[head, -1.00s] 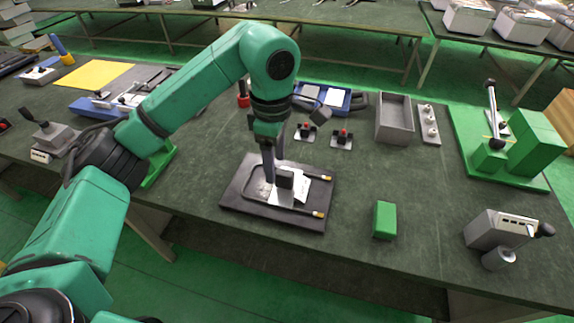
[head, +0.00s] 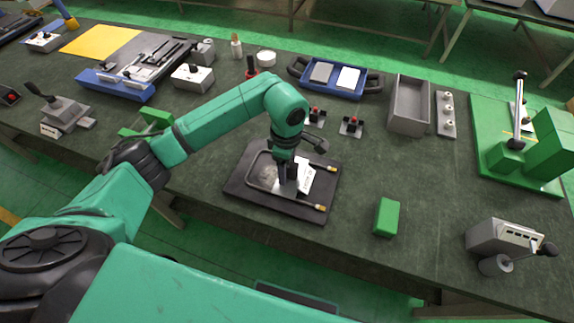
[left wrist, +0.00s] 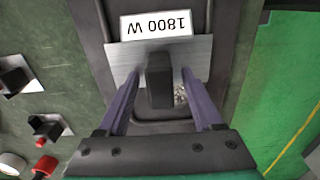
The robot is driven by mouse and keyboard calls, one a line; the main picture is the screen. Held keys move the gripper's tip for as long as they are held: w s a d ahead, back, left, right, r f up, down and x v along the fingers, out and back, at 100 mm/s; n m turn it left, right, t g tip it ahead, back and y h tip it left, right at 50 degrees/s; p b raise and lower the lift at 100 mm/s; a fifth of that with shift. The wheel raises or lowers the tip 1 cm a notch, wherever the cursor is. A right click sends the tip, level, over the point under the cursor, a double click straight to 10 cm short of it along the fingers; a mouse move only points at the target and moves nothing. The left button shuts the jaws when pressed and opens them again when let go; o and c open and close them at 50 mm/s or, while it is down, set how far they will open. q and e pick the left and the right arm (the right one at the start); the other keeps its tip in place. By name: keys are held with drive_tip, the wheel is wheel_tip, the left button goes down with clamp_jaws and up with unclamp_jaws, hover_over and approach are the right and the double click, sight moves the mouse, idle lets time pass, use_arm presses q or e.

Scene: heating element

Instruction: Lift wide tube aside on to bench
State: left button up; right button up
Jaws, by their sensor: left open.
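A grey U-shaped tube (head: 251,171) with brass-coloured ends lies on a dark tray (head: 237,188) near the middle of the bench. A metal plate lies across the tray and a black block stands on it. My left gripper (head: 287,178) points down over the plate and hides part of it. In the left wrist view its open fingers (left wrist: 160,74) stand on either side of the black block (left wrist: 160,88), above the metal plate (left wrist: 119,55). A white label (left wrist: 156,23) reading "1800 W" lies beside the plate. My right gripper is out of view.
A green block (head: 387,216) stands right of the tray. Bare bench lies between the tray and the green block.

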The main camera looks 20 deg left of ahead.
use_arm(q)
drive_tip(key=shift+f, duration=0.5)
clamp_jaws()
drive_tip(key=shift+r, duration=0.1)
idle(0.9)
